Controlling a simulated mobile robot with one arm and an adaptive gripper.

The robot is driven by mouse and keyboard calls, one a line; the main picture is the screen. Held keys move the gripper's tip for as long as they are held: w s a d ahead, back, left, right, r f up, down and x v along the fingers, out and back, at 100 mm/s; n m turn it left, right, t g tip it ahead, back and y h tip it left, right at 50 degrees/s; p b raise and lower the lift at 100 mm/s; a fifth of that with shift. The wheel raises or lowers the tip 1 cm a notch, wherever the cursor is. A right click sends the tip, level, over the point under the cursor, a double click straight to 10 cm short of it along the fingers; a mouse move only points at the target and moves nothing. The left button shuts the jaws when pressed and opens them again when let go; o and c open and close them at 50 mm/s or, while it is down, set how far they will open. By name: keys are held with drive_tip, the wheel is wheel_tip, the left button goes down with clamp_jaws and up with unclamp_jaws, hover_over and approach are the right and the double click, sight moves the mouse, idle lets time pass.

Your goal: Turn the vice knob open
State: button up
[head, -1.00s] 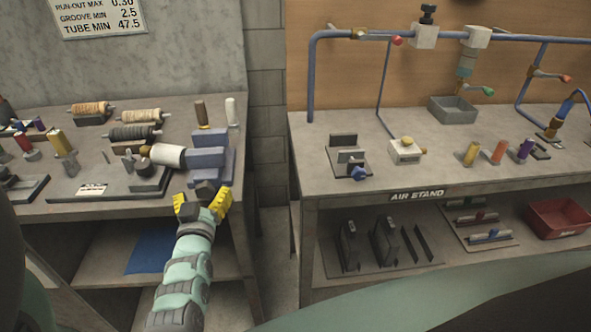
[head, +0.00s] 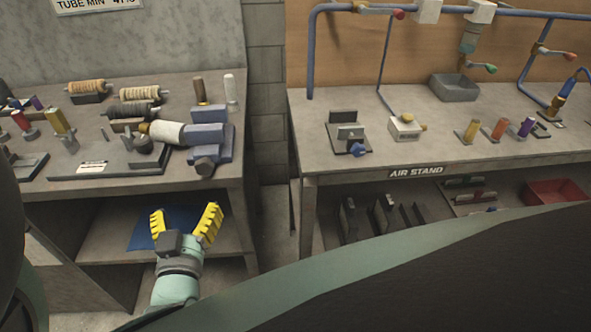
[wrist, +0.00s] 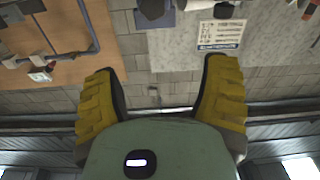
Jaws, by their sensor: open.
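A small vice-like fixture with two upright dark jaws (head: 345,118) stands at the left of the right-hand bench.
The left bench (head: 215,192) holds rollers, coloured cylinders and a flat plate. A narrow gap separates the benches. A blue sheet (head: 150,232) lies on the left lower shelf.

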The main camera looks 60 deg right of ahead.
drive_tip(key=w+a+r+t+p, duration=0.1)
drive_tip(key=r+t+p, duration=0.1)
drive_tip(key=r+p, duration=0.2)
drive_tip(key=w+a+r+n+t+p, duration=0.1)
drive_tip(key=r+p, duration=0.3)
drive_tip(key=r, duration=0.7)
drive_tip(key=w+a+r+n+t+p, duration=0.1)
drive_tip(key=w+a+r+t+p, duration=0.1)
drive_tip(key=r, duration=0.5)
drive_tip(key=w+t+p, duration=0.1)
drive_tip(key=p, duration=0.1)
drive_tip(key=shift+a+r+t+y+p, duration=0.15)
drive_tip(key=shift+a+t+y+p, duration=0.15)
drive_tip(key=shift+a+y+p, duration=0.1)
drive_tip(key=shift+w+d, duration=0.1)
